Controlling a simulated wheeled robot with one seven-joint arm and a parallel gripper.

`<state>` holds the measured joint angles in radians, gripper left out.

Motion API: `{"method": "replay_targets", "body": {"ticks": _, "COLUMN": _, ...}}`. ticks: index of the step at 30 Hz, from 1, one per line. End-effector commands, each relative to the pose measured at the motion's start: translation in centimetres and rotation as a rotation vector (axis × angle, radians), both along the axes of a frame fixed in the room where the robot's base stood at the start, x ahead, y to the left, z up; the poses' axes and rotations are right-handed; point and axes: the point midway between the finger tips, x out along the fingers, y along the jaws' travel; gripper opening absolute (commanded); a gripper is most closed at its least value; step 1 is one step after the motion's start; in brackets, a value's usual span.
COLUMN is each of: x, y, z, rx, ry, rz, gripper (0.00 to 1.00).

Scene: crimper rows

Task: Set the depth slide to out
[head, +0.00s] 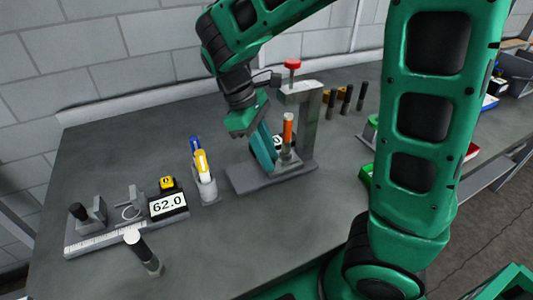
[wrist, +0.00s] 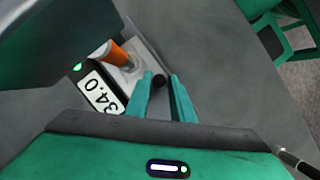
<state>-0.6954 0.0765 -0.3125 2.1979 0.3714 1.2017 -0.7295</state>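My gripper (head: 266,165) points down at the grey press-like fixture, with its teal fingers beside the orange-topped part (head: 288,132). In the wrist view, a small dark round knob (wrist: 158,80) lies between the tips of my gripper (wrist: 160,78). The fingers stand apart with a narrow gap; I cannot tell whether they touch the knob. The knob seems to belong to the depth slide, but the slide's body and any in or out mark cannot be made out. The orange part (wrist: 117,53) also shows there, beside a display (wrist: 98,92) reading 34.0 with a green light.
The fixture's column (head: 310,125) carries a red knob (head: 293,64). To the left stand a holder (head: 206,190) with blue and yellow handles, a display (head: 168,205) reading 62.0, a ruler base (head: 95,240) and a dark post (head: 143,255). Several dark posts (head: 346,100) stand behind right.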

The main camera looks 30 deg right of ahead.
Motion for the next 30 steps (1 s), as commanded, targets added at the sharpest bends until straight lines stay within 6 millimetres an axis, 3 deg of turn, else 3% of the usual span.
{"method": "replay_targets", "body": {"ticks": 3, "x": 0.0, "y": 0.0, "z": 0.0, "rx": 0.000, "ry": 0.000, "rz": -0.001, "gripper": 0.00}}
{"method": "replay_targets", "body": {"ticks": 10, "x": 0.0, "y": 0.5, "z": 0.0, "rx": 0.000, "ry": 0.001, "rz": -0.001, "gripper": 0.00}}
{"method": "replay_targets", "body": {"ticks": 22, "x": 0.0, "y": 7.0, "z": 0.0, "rx": 0.000, "ry": 0.001, "rz": 0.001, "gripper": 0.00}}
{"method": "replay_targets", "body": {"ticks": 30, "x": -0.1, "y": 9.0, "z": 0.1, "rx": 0.000, "ry": 0.002, "rz": 0.001, "gripper": 0.00}}
